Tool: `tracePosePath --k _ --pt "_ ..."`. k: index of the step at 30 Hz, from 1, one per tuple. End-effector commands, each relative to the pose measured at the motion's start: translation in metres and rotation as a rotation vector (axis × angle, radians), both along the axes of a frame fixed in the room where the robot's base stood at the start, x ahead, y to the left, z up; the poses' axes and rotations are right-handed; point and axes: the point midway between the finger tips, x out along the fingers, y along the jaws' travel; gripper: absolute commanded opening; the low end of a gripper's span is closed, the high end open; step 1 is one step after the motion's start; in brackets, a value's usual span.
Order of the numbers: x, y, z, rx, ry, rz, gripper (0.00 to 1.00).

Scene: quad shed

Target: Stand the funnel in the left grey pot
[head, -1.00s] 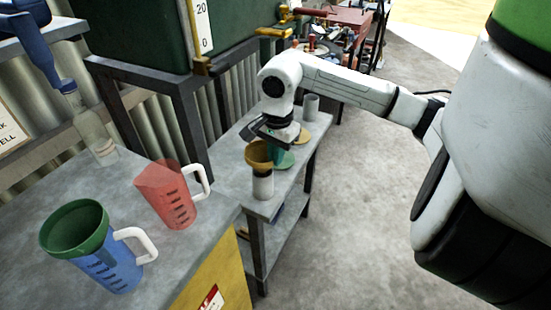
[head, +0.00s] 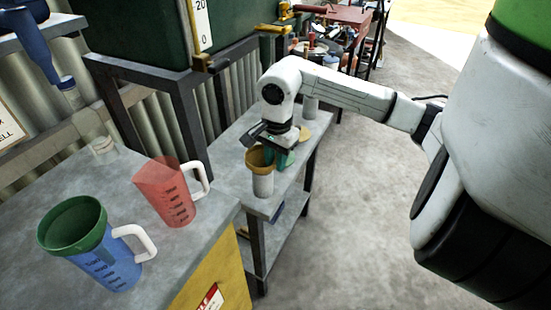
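The ochre funnel (head: 260,158) is wide end up over the near-left grey pot (head: 263,186) on the low grey bench. Its lower part is at the pot's mouth; how deep the spout sits is hidden. My gripper (head: 278,153) points down at the funnel's right side, its teal fingers at the rim, and appears closed on it. The finger gap is small and partly hidden. A second grey pot (head: 310,106) stands farther back on the bench, behind my wrist.
A green disc (head: 289,160) and an ochre disc (head: 304,134) lie on the low bench (head: 231,165). On the nearer table stand a red jug (head: 170,193) and a blue jug (head: 112,265) with a green funnel (head: 73,226) in it. Open floor lies right.

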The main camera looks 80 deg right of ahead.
Motion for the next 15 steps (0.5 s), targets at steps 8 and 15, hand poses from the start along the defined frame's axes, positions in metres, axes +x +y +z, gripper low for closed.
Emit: tracePosePath --k 8,15 --pt "0.000 0.000 0.000 0.000 0.000 0.000 0.31" --pt "0.000 -0.001 0.011 -0.002 0.000 0.000 0.31"
